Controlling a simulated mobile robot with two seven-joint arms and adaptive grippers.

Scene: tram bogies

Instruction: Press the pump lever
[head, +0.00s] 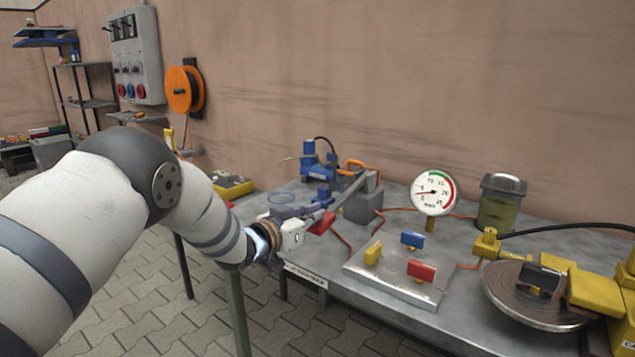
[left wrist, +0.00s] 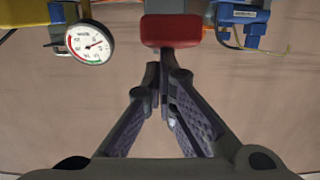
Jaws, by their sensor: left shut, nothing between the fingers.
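The pump is a grey block (head: 362,203) on the metal table, with a grey lever arm (head: 349,189) sloping down to the left. The lever ends in a red handle (head: 322,224), which also shows in the left wrist view (left wrist: 171,30). My left gripper (head: 328,206) is shut and empty. Its fingers lie beside the lever end, apparently just above the red handle, and partly hide it. In the left wrist view the closed fingertips (left wrist: 164,76) are close to the handle. I cannot tell whether they touch it. My right gripper is not in view.
A round pressure gauge (head: 433,193) and a fluid jar (head: 501,202) stand behind a plate with blue, red and yellow valve handles (head: 398,272). A blue device (head: 318,160) is at the back. A brake disc (head: 533,297) with yellow caliper sits at right.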

